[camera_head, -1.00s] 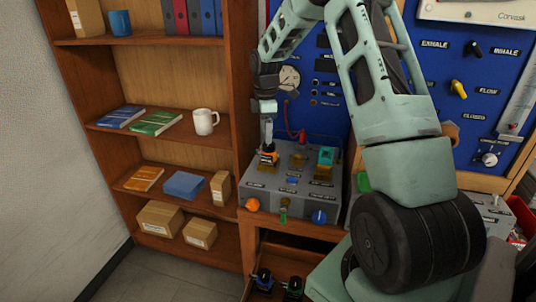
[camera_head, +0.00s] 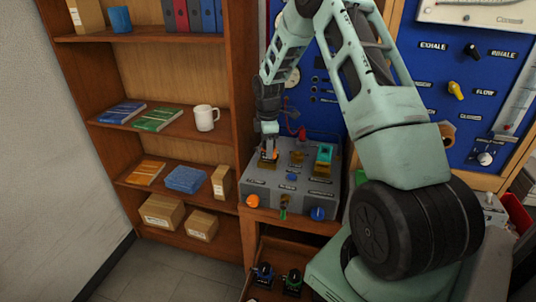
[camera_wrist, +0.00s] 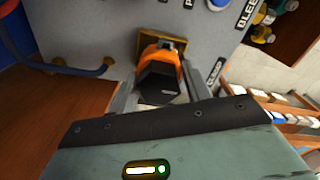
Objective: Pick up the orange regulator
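The orange regulator (camera_head: 269,155) with a black body sits on a brass-coloured mount at the back left of the grey testbench (camera_head: 255,180). My gripper (camera_head: 268,148) points down over it from above. In the wrist view the regulator (camera_wrist: 160,80) lies between the two grey fingers, one on each side. The fingers of my gripper (camera_wrist: 163,75) look apart, with narrow gaps beside the black body. Whether a fingertip touches the orange part is hard to tell.
A teal regulator (camera_head: 324,154) sits on the bench's right, with a red piece (camera_head: 302,133) behind. Orange (camera_head: 253,201) and blue (camera_head: 318,214) knobs project in front. An open drawer (camera_head: 268,292) below holds dark regulators. A bookshelf (camera_head: 240,100) stands close on the left.

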